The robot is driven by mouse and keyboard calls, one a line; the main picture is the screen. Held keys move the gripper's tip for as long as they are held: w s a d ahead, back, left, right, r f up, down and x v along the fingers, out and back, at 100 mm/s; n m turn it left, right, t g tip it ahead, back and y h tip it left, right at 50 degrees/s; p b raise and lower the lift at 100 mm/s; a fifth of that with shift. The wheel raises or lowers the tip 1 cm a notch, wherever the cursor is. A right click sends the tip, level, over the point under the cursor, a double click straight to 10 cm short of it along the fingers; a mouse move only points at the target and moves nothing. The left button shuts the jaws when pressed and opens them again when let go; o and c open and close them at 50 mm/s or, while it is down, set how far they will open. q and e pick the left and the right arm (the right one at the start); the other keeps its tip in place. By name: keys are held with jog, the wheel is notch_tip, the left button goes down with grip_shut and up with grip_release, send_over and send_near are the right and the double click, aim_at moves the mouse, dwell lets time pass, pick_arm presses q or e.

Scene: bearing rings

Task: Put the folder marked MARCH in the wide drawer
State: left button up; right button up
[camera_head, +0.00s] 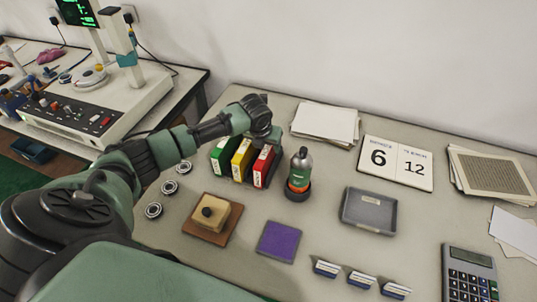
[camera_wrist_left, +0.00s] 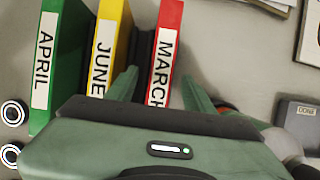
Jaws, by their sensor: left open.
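The red MARCH folder (camera_head: 263,166) stands upright on the table, rightmost of three folders; its label reads in the left wrist view (camera_wrist_left: 165,55). My left gripper (camera_head: 264,137) is open at the upper end of the folders. In the left wrist view my left gripper (camera_wrist_left: 160,82) has one finger on each side of the red folder, the left one between it and the yellow folder. I cannot tell whether the fingers touch it. I see no wide drawer. My right gripper is not in view.
The yellow JUNE folder (camera_head: 242,158) and green APRIL folder (camera_head: 222,154) stand close on the left. A bottle (camera_head: 300,170) stands close on the right. A grey DONE tray (camera_head: 368,211), a purple pad (camera_head: 279,242) and a wooden block (camera_head: 212,218) lie nearer.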

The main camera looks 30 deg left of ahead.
pick_arm(q)
jog(key=shift+w+f, duration=0.3)
jog(key=shift+f, duration=0.35)
jog(key=shift+w+a+f, duration=0.1)
jog(key=shift+w+f, duration=0.1)
jog(key=shift+f, duration=0.1)
grip_shut()
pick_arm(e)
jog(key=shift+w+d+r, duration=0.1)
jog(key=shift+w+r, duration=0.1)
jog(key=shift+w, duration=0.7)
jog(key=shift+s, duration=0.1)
